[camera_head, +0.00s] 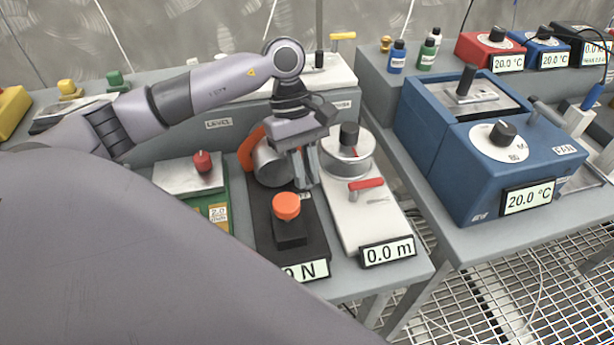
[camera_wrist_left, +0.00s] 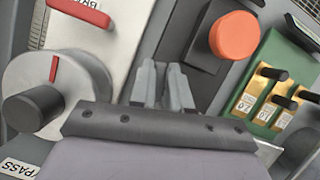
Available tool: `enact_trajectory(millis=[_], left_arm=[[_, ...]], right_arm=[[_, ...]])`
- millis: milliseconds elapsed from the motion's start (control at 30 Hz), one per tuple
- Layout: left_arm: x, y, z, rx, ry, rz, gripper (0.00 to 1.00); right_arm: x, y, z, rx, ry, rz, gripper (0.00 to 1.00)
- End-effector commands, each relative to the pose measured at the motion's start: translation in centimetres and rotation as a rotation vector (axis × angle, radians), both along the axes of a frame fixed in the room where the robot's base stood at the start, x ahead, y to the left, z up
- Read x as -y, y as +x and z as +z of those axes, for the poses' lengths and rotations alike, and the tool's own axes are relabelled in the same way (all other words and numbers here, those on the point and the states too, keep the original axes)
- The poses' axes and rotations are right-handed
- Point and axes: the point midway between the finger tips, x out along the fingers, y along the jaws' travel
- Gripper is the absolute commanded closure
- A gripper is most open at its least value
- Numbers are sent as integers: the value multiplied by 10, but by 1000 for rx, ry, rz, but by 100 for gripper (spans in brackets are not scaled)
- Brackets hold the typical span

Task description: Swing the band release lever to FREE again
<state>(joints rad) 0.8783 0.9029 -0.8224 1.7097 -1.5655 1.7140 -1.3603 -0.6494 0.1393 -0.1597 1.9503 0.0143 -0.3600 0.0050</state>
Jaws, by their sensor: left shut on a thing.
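My left gripper (camera_head: 306,180) is shut at the back of a black unit, beside a grey drum (camera_head: 270,163) with an orange band (camera_head: 249,146). In the left wrist view its fingers (camera_wrist_left: 164,80) point at the black unit; what they hold is hidden between them. No band release lever or FREE marking can be made out for certain. The black unit carries an orange knob (camera_head: 286,206), also in the left wrist view (camera_wrist_left: 234,36), and a display (camera_head: 306,270) ending in "N". A red lever (camera_head: 366,184) on the white unit (camera_head: 355,222) is apart from the gripper. My right gripper is not in view.
Close right of the gripper stands a dial with a black knob (camera_head: 349,134). The white unit's display (camera_head: 387,252) reads 0.0 m. Left is a green unit with a red knob (camera_head: 203,162). A blue machine (camera_head: 445,150) stands on the right table.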

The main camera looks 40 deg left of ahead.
Motion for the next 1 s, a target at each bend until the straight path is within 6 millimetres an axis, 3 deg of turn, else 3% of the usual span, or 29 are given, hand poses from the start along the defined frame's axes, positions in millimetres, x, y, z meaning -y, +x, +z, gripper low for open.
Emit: enact_trajectory(millis=[33,133,400,700,733,800,1000], left_arm=[[-1,1,-5,7,-1,-40,100],[-2,-1,-5,6,0,-122,100],[-4,-5,0,4,0,-250,100],[-5,-5,2,4,0,-256,100],[-5,-5,2,4,0,-256,80],[-5,-5,2,3,0,-255,57],[-4,-5,1,2,0,-255,57]], right_arm=[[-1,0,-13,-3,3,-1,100],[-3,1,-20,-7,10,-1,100],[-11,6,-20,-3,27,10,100],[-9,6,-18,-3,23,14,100],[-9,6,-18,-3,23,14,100],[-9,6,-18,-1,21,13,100],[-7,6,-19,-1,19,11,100]])
